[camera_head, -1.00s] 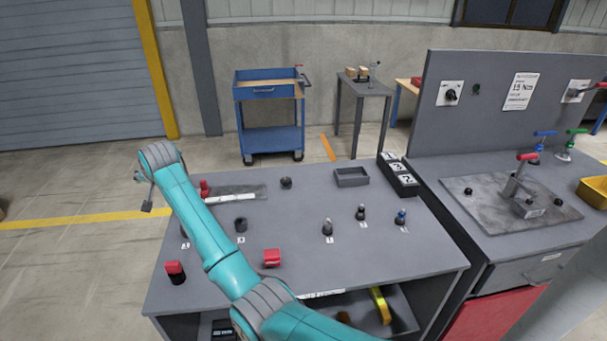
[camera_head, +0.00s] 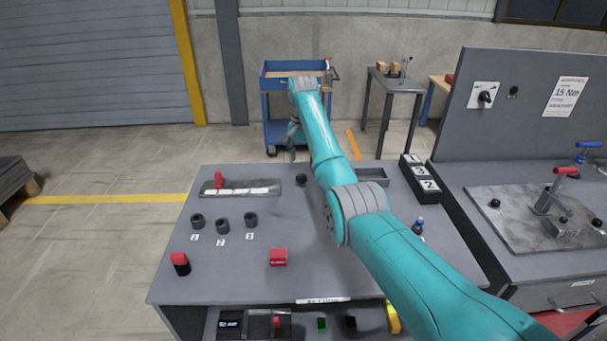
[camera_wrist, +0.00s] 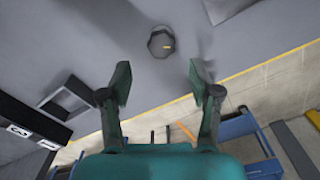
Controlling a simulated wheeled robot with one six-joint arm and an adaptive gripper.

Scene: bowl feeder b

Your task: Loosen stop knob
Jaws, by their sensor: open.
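A dark round knob (camera_head: 301,180) stands on the back part of the grey table in the head view. In the wrist view the knob (camera_wrist: 161,43) shows a short orange mark on its top and lies beyond the fingertips, roughly centred between them. I take it for the stop knob, though no label on it is readable. My gripper (camera_wrist: 160,80) is open with nothing between its fingers. In the head view my gripper (camera_head: 294,138) hangs above and behind the knob, apart from it, partly hidden by my arm.
A grey tray (camera_head: 372,183) and a numbered block (camera_head: 418,178) are to the knob's right. A plate with a red handle (camera_head: 219,179) is to its left, with several dark sockets (camera_head: 222,226) in front. A red block (camera_head: 279,257) is near the front. A blue cart (camera_head: 280,66) stands behind.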

